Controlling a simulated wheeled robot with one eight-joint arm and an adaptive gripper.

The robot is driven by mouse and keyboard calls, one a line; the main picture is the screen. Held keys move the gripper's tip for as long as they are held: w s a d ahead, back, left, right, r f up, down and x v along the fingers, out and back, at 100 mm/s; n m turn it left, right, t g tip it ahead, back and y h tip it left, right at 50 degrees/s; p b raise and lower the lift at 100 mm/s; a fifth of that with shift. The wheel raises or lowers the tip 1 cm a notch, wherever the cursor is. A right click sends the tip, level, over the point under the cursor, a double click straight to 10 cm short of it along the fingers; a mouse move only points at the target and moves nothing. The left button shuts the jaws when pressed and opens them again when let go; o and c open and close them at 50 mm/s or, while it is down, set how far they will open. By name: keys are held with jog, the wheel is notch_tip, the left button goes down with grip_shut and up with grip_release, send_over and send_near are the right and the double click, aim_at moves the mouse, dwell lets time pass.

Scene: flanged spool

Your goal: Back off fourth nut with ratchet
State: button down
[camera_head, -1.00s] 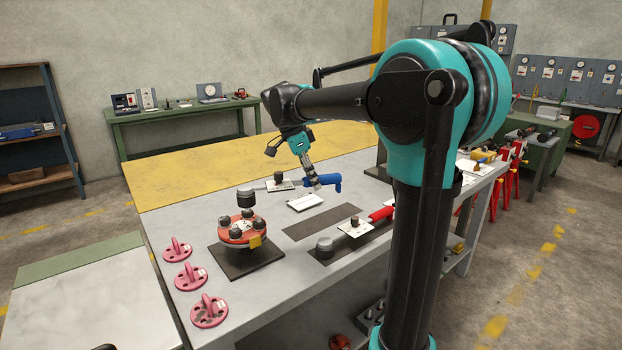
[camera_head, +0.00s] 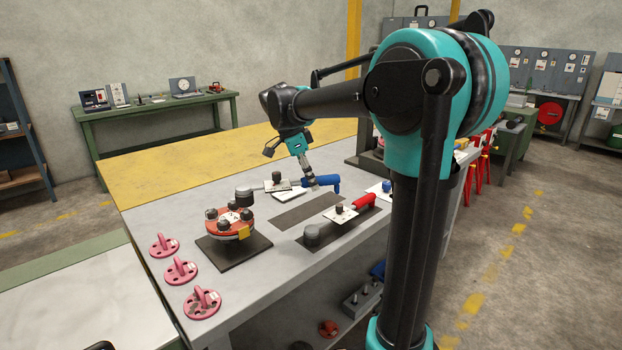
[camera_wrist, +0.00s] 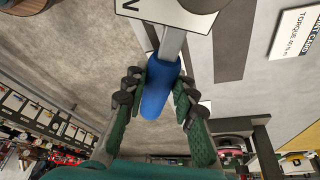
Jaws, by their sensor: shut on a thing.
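My gripper (camera_head: 314,183) is shut on the blue handle of a ratchet (camera_head: 322,182). The handle lies between both green-padded fingers in the wrist view (camera_wrist: 157,88). The ratchet's shaft runs left across the table to a dark socket head (camera_head: 244,195), close to the far right nut (camera_head: 246,214) of the orange flanged spool (camera_head: 228,224). I cannot tell whether they touch. The spool carries several dark nuts and a yellow tag, and sits on a dark square plate (camera_head: 235,254). A white tag (camera_head: 277,186) sits on the ratchet's shaft.
A red-handled tool (camera_head: 362,202) with a white tag lies on a dark mat at right. A bare dark mat (camera_head: 306,211) lies behind it. Several pink handled discs (camera_head: 180,270) line the table's left edge.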

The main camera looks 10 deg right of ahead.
jog(key=shift+f, duration=0.1)
jog(key=shift+f, duration=2.3)
jog(key=w, duration=0.1)
jog(key=w+n, duration=0.1)
jog(key=w+n+t, duration=0.1)
jog(key=w, duration=0.1)
jog(key=shift+a, duration=0.35)
jog(key=shift+w+a+n+t, duration=0.15)
jog(key=shift+w+a+n, duration=0.1)
jog(key=shift+w+n, duration=0.3)
jog(key=shift+w+a+n+t, duration=0.1)
jog(key=shift+w+a+n, duration=0.25)
jog(key=shift+w, duration=0.35)
jog(key=shift+w+a+n+t, duration=0.15)
jog(key=shift+w+n, duration=0.35)
jog(key=shift+w, duration=0.15)
